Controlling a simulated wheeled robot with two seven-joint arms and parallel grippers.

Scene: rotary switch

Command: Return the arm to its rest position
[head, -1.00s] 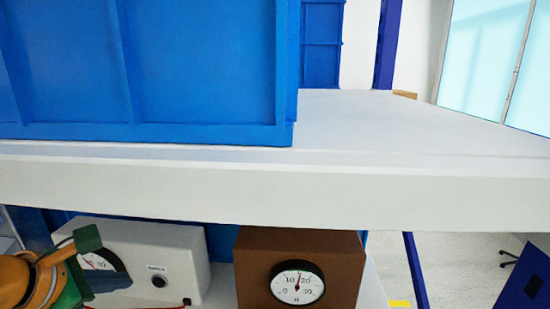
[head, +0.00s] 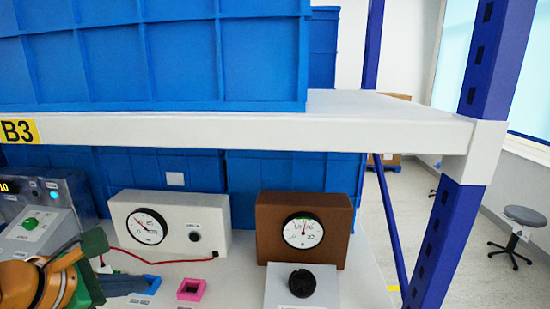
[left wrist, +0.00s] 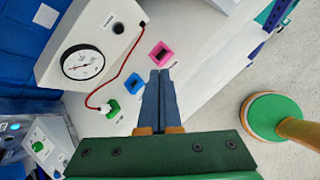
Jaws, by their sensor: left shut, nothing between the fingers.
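My left gripper (head: 145,284) is at the lower left of the head view, its orange and green wrist coming in from the left edge. In the left wrist view its dark blue fingers (left wrist: 160,74) are together with nothing between them. They are above the lower shelf, close to the pink square frame (left wrist: 161,55); contact cannot be told. The black rotary knob (head: 302,282) is on a pale box (head: 275,299) to the right, apart from the gripper. My right gripper is not in view.
A white gauge box (head: 120,205) and a brown gauge box (head: 270,222) stand behind the gripper. A red cable (head: 120,249) lies beside it. The upper shelf edge (head: 250,133) is above, with a blue post (head: 440,245) at right.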

